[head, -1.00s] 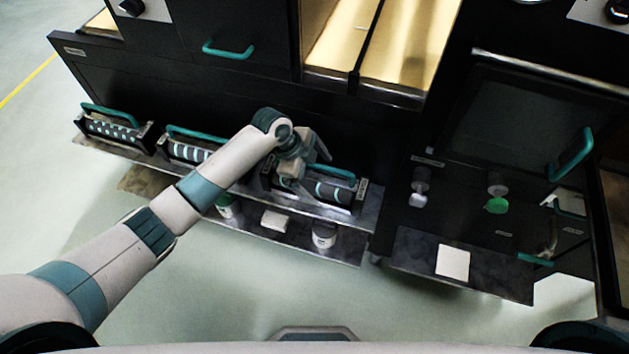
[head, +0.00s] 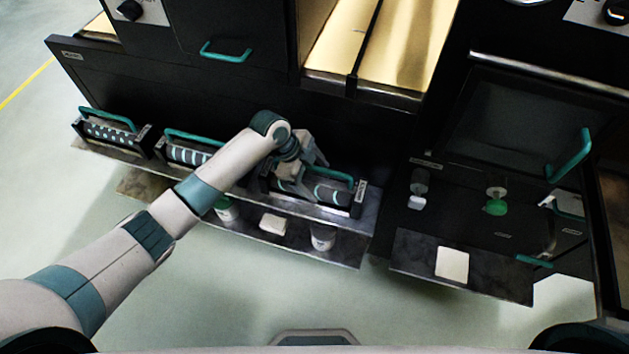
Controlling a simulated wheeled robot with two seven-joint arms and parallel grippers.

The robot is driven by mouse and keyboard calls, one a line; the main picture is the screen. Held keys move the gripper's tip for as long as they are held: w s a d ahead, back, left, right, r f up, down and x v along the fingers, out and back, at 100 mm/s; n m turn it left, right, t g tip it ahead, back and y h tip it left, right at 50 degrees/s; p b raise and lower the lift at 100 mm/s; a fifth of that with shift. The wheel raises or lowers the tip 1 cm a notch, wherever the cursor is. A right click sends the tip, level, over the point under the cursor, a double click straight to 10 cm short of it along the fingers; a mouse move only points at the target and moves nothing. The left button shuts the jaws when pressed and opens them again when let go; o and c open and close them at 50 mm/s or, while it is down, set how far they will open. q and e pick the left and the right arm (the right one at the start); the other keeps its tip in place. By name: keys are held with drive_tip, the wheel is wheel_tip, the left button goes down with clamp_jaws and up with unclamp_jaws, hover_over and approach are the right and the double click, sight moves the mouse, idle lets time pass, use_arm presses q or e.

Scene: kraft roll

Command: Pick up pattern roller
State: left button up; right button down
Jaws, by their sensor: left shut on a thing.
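Three pattern rollers in black frames with teal handles stand in a row on the upper metal shelf. The left roller (head: 108,132) has light dots, the middle roller (head: 187,154) has light bands, and the right roller (head: 326,192) is dark with curved light stripes. My left gripper (head: 308,170) is at the right roller, shut on its teal handle (head: 337,174) near the left part. My gripper and wrist hide the left end of that roller and handle. The right roller appears to sit on the shelf, inside its dark frame. My right gripper is not in view.
A lower shelf (head: 345,252) holds a green-and-white container (head: 224,208), a white block (head: 273,224) and a white jar (head: 322,237). To the right, a dark ledge (head: 495,275) bears a white square (head: 452,264). A black cabinet with teal handles (head: 571,155) stands behind. The floor in front is clear.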

sight(317, 168)
use_arm(q)
drive_tip(key=shift+d+r, duration=0.1)
drive_tip(key=shift+r, duration=0.15)
